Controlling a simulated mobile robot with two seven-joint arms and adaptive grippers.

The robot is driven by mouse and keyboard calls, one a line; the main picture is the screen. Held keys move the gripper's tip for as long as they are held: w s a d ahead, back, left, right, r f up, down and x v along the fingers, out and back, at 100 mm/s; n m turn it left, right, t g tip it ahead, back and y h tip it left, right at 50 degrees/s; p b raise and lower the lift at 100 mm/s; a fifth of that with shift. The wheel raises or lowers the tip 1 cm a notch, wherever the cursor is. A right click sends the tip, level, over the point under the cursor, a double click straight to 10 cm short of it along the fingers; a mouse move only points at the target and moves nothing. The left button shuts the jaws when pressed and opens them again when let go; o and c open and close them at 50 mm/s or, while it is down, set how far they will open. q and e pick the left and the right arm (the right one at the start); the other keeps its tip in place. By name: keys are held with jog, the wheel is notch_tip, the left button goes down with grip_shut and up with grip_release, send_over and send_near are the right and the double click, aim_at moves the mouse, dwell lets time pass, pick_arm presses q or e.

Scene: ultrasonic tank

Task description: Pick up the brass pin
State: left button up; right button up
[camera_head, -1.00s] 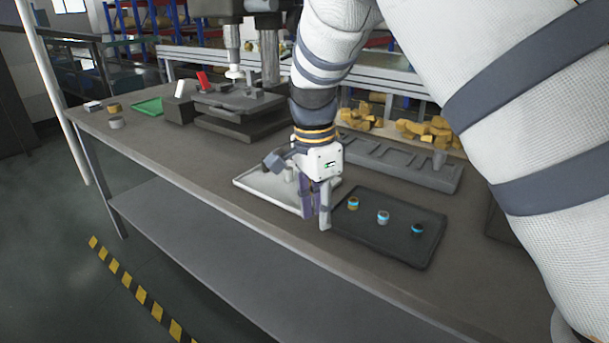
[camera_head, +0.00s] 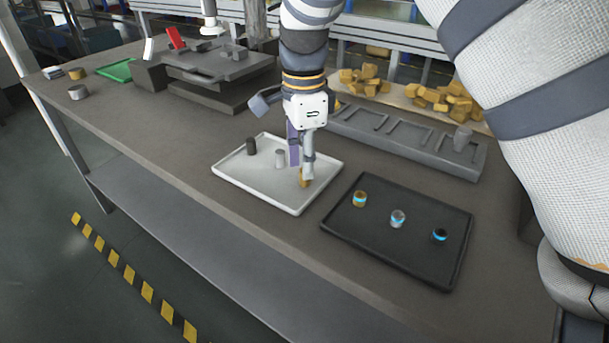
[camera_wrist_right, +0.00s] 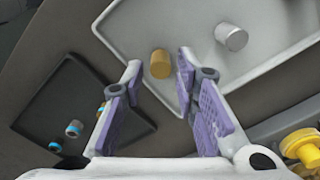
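The brass pin (camera_head: 303,181) stands in the white tray (camera_head: 232,182) near its right side. It also shows in the right wrist view (camera_wrist_right: 160,64), upper middle. My right gripper (camera_head: 301,170) points down over the white tray, with its fingertips close to the brass pin and partly covering it in the head view. In the right wrist view the gripper (camera_wrist_right: 159,78) is open, and the pin appears between its purple-padded fingertips, not visibly gripped. A silver pin (camera_head: 280,158) and a dark pin (camera_head: 251,146) stand in the same tray. My left gripper is not in view.
A black tray (camera_head: 345,239) to the right holds three small blue-ringed pieces: brass (camera_head: 360,199), silver (camera_head: 398,219) and dark (camera_head: 439,235). A grey slotted rack (camera_head: 400,143) lies behind. A dark fixture (camera_head: 208,95) stands back left. The front left tabletop is clear.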

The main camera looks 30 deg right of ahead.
notch_tip(320, 180, down, 3)
jog(key=shift+f, duration=0.1)
grip_shut()
